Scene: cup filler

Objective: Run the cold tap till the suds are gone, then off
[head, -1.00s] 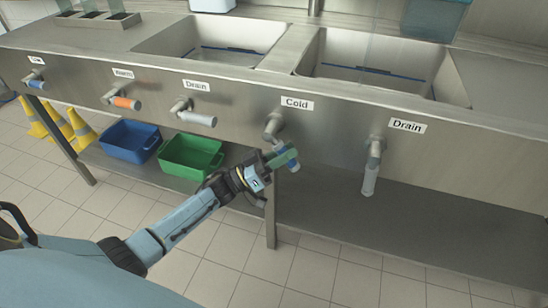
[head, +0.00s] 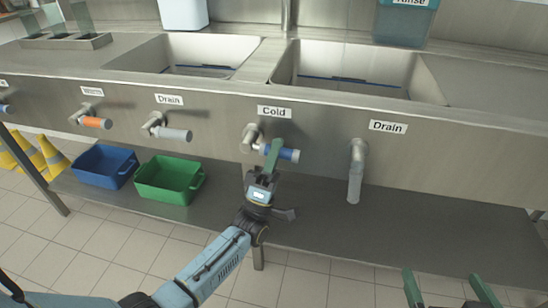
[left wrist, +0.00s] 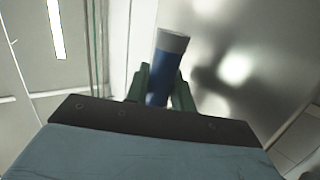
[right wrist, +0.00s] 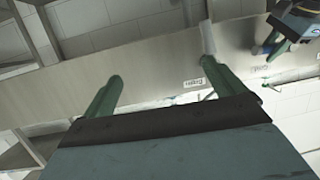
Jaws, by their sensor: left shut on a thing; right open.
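The cold tap's blue handle (head: 288,154) sticks out to the right, near level, under the "Cold" label (head: 274,112) on the steel sink front. My left gripper (head: 271,152) is shut on this handle. In the left wrist view the blue handle with its grey end cap (left wrist: 172,40) sits between the green fingers (left wrist: 158,84). My right gripper (head: 440,277) is open and empty at the lower right, also in the right wrist view (right wrist: 160,70). The right basin (head: 355,72) shows a dark blue line inside; I cannot make out suds or running water.
The right drain handle (head: 355,180) hangs down; the left drain handle (head: 176,134) and orange warm handle (head: 96,123) point right. Green (head: 170,180) and blue (head: 104,166) bins stand on the lower shelf. A "Rinse" container (head: 404,24) stands behind the right basin.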

